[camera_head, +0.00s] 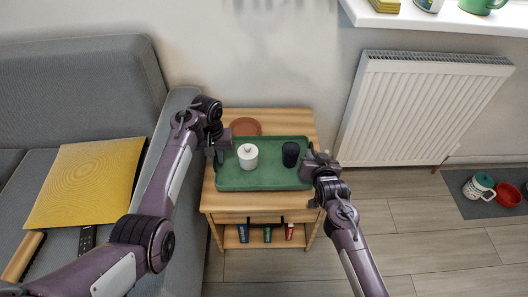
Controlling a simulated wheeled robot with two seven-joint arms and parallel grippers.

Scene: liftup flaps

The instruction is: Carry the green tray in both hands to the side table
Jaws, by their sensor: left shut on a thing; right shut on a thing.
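The green tray (262,180) is over the top of the wooden side table (290,118) in the head view. A white round lidded pot (248,156) and a dark cup (290,154) stand upright on it. My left gripper (222,148) is shut on the tray's left edge. My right gripper (312,166) is shut on the tray's right edge. I cannot tell whether the tray's underside touches the tabletop. The fingertips are partly hidden by the gripper bodies.
A brown round dish (245,126) lies on the tabletop behind the tray. Small items (267,234) stand on the lower shelf. A grey sofa (75,85) with a yellow cushion (88,182) is at left. A radiator (425,105) is at right.

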